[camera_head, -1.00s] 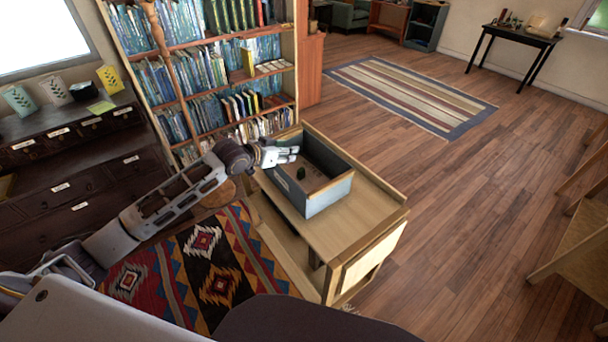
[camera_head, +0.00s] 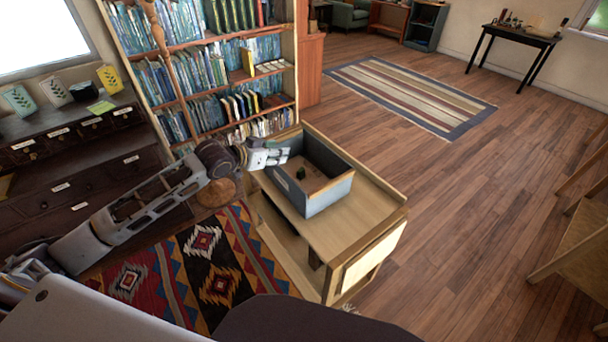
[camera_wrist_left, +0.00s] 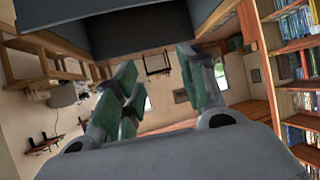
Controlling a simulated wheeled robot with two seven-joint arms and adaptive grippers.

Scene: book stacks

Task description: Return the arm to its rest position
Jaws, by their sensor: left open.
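My left arm (camera_head: 140,212) comes in from the left in the head view. Its gripper (camera_head: 280,155) is at the near left side of a grey-blue open box (camera_head: 327,193) on a wooden cart. In the left wrist view the gripper (camera_wrist_left: 160,90) has its green-padded fingers apart with nothing between them. A grey box wall (camera_wrist_left: 140,35) fills the top of that view.
The wooden cart (camera_head: 375,205) stands right of a full bookcase (camera_head: 205,75). A dark drawer cabinet (camera_head: 70,165) stands at left. A patterned rug (camera_head: 205,260) lies below the arm. Open wood floor (camera_head: 470,200) lies to the right.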

